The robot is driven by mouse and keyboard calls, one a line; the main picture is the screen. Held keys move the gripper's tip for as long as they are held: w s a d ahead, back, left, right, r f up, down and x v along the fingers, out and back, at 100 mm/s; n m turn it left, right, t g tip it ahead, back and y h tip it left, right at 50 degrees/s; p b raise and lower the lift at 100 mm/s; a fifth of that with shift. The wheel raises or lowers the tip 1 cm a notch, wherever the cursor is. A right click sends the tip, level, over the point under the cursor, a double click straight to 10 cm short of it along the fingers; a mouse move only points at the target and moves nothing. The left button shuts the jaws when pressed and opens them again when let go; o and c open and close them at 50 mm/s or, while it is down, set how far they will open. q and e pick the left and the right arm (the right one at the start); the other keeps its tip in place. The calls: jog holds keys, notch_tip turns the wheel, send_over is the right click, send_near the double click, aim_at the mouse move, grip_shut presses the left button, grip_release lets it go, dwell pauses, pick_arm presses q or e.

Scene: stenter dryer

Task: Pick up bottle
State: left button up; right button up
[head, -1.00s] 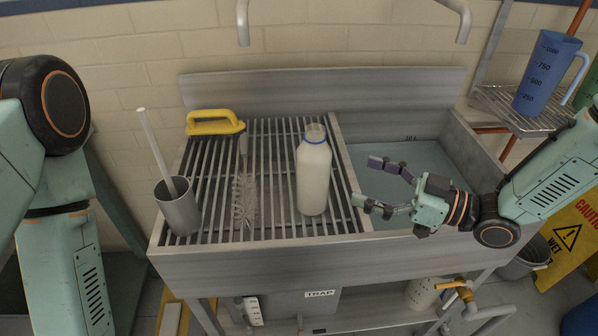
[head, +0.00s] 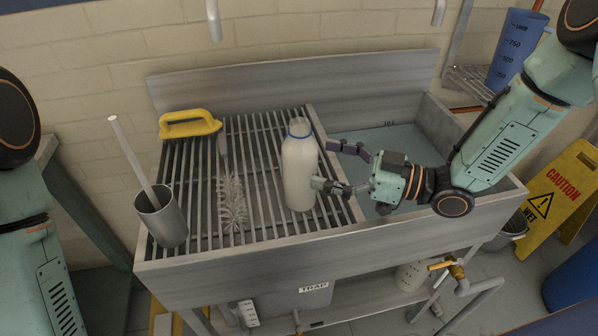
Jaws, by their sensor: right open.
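A translucent white bottle (head: 298,172) with a blue ring at its neck stands upright on the slatted drainboard (head: 262,215) of the steel sink. My right gripper (head: 322,166) is open at the bottle's right side, pointing left at it. Its near finger overlaps the bottle's lower right edge in the picture; I cannot tell if it touches. The far finger is at the bottle's right, beyond it. Between the fingers I see no object held. My left arm shows at the left edge, but its gripper is out of view.
A bottle brush (head: 232,200) lies left of the bottle. A metal cup (head: 162,218) with a white rod stands at front left. The water-filled basin (head: 385,145) is at right. A blue jug (head: 514,50) sits on a shelf.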

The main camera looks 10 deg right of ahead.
aim_at(297, 159)
jog(key=x, duration=0.4)
jog(key=shift+a+f, duration=0.1)
jog(key=shift+a, duration=0.95)
jog(key=shift+d, duration=0.2)
jog(key=shift+w, duration=0.1)
jog(key=shift+c, duration=0.9)
jog(key=shift+a, duration=0.15)
jog(key=c, duration=1.3)
